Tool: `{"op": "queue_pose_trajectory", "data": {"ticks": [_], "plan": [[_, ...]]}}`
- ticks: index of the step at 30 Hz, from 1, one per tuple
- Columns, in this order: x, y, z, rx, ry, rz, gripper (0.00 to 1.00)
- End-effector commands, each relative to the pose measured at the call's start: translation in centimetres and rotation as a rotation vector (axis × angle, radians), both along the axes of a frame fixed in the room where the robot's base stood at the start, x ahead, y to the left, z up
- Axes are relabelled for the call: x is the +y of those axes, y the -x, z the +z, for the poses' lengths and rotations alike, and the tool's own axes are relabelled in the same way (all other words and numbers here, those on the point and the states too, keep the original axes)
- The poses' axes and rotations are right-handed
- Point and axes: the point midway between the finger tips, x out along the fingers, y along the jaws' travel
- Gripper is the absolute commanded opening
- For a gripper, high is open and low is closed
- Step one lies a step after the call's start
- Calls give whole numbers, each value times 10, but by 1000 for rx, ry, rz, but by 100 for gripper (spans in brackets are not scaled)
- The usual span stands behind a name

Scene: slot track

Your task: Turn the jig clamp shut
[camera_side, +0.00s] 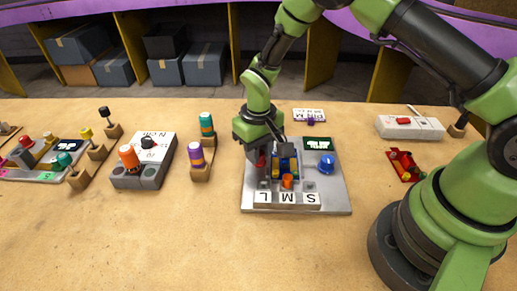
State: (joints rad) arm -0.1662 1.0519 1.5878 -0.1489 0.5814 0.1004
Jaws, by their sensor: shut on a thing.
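The jig is a grey plate (335,201) with white tiles lettered L, M and S along its front edge. Blue and yellow blocks (286,166) sit in its middle, with an orange piece (288,181) in front of them. A blue knob (326,162) stands at the right of the plate. My gripper (262,153) points down over the left part of the jig and is shut on a small red piece (261,161), which looks like the clamp's handle. The fingers hide most of it, so the clamp's angle cannot be told.
Left of the jig are a holder with purple-orange and teal cylinders (196,155) and a grey box with an orange knob (147,170). A red tray (404,165) and a white box (409,126) lie right. The front of the table is clear.

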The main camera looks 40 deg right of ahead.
Motion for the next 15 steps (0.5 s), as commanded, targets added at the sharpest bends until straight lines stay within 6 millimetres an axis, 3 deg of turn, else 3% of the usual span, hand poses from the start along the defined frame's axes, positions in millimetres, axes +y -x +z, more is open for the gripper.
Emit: {"op": "queue_pose_trajectory", "data": {"ticks": [15], "plan": [[0,0,1,1,0,-491,3]]}}
